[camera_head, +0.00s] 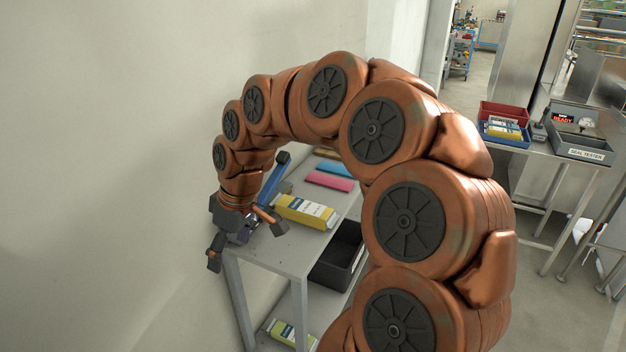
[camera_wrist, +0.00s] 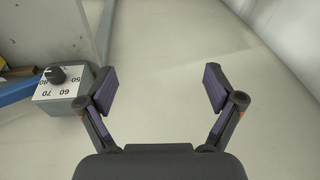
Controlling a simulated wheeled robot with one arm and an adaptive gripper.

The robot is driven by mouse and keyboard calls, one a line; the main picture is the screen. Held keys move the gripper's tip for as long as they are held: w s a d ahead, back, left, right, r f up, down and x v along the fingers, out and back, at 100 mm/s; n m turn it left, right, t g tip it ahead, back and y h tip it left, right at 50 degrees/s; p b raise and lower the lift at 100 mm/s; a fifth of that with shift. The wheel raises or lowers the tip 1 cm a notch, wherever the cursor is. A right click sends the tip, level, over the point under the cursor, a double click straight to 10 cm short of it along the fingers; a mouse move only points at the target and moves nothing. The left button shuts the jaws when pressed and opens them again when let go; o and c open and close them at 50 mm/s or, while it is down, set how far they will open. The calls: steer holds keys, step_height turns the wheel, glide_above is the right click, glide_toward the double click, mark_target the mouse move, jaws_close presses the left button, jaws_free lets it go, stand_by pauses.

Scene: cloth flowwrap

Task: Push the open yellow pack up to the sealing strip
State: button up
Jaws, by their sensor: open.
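A yellow pack (camera_head: 305,211) with a white and dark label lies on the grey table (camera_head: 290,252). A blue sealer arm (camera_head: 272,181) with a black knob rises behind the pack's left end; the sealing strip itself is not clearly seen. In the wrist view the blue bar (camera_wrist: 14,94) shows at the left edge beside a grey dial box (camera_wrist: 63,88). My gripper (camera_head: 240,238) is at the table's left end, left of the pack and apart from it. Its jaws are open and empty in the wrist view (camera_wrist: 168,92), with only pale surface between them.
Pink (camera_head: 329,181) and blue (camera_head: 336,168) folded cloths lie farther back on the table. A black crate (camera_head: 338,258) and another yellow pack (camera_head: 291,334) are below. The wall is close on the left. A side table holds red and blue trays and the seal tester (camera_head: 584,150).

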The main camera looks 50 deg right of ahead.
steer(key=w+d+r+t+p, duration=0.1)
steer(key=w+d+p, duration=0.1)
steer(key=w+d, duration=0.45)
steer(key=m+t+h+p, duration=0.1)
steer(key=t+p, duration=0.1)
steer(key=p, duration=0.1)
glide_toward(304, 206)
steer(key=shift+x, duration=1.25)
steer(key=shift+p+x, duration=1.55)
steer(key=shift+x, duration=2.3)
steer(key=shift+c, duration=0.4)
